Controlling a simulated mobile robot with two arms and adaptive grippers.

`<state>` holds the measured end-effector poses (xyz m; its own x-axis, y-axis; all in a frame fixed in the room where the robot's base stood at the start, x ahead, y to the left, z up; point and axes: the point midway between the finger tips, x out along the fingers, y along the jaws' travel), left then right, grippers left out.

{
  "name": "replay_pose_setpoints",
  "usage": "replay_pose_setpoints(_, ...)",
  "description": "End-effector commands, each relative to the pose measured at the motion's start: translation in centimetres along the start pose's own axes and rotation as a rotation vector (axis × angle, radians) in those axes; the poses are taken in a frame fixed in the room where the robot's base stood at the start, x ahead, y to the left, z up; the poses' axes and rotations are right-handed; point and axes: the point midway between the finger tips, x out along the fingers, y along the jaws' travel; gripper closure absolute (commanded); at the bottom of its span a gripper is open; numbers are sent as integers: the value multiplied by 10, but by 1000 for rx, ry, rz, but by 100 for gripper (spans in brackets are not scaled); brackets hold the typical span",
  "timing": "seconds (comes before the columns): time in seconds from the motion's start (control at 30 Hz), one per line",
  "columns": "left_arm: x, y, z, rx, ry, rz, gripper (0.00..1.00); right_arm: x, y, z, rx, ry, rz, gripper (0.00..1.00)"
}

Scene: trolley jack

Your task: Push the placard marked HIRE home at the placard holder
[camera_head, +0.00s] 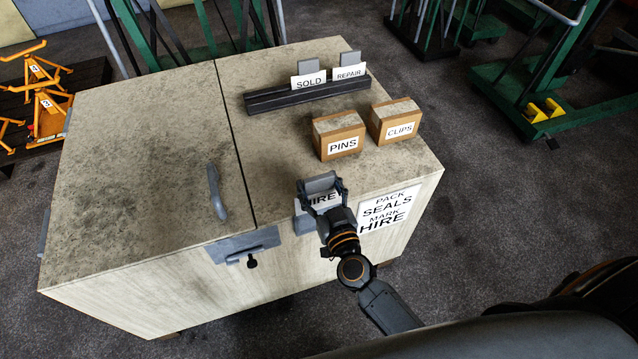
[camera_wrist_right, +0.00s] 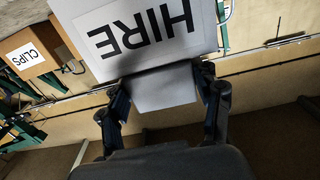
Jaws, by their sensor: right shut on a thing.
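The placard marked HIRE (camera_head: 322,198) is at the front top edge of the cabinet, partly covered by my right gripper (camera_head: 322,186). In the right wrist view the white HIRE placard (camera_wrist_right: 142,32) appears upside down, with a grey tab (camera_wrist_right: 165,88) between the fingers of my right gripper (camera_wrist_right: 165,86), which is shut on it. My left gripper is not in view.
A black rack (camera_head: 300,98) holds the SOLD (camera_head: 309,80) and REPAIR (camera_head: 349,72) placards. The PINS (camera_head: 338,136) and CLIPS (camera_head: 395,121) boxes stand behind my gripper. A sign (camera_head: 388,209) is on the cabinet front. A grey handle (camera_head: 216,192) rises from the left lid.

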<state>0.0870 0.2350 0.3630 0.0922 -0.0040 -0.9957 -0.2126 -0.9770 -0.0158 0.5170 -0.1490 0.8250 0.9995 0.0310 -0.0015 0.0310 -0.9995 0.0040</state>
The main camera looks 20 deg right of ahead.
Motion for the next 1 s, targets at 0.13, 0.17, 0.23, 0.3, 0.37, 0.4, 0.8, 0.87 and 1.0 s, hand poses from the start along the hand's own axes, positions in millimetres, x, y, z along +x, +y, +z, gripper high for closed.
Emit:
replay_pose_setpoints(0.13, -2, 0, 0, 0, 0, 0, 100, 0, 0, -1, -2, 1, 0, 67)
replay_pose_setpoints(0.17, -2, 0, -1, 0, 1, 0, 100, 0, 0, -1, -1, 1, 0, 67)
replay_pose_setpoints(0.23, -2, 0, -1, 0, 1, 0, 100, 0, 0, 0, -1, 1, 0, 67)
replay_pose_setpoints(0.3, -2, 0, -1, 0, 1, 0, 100, 0, 0, 0, -1, 1, 0, 67)
replay_pose_setpoints(0.37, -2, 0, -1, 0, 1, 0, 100, 0, 0, 0, -1, 1, 0, 67)
replay_pose_setpoints(0.4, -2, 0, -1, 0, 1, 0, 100, 0, 0, 0, -1, 1, 0, 67)
replay_pose_setpoints(0.8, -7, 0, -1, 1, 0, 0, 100, 0, 0, -1, -1, 0, -1, 67)
replay_pose_setpoints(0.87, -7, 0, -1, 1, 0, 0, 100, 0, 0, -1, 0, 0, -1, 67)
replay_pose_setpoints(1.0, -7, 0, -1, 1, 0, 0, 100, 0, 0, 0, 0, 1, -1, 67)
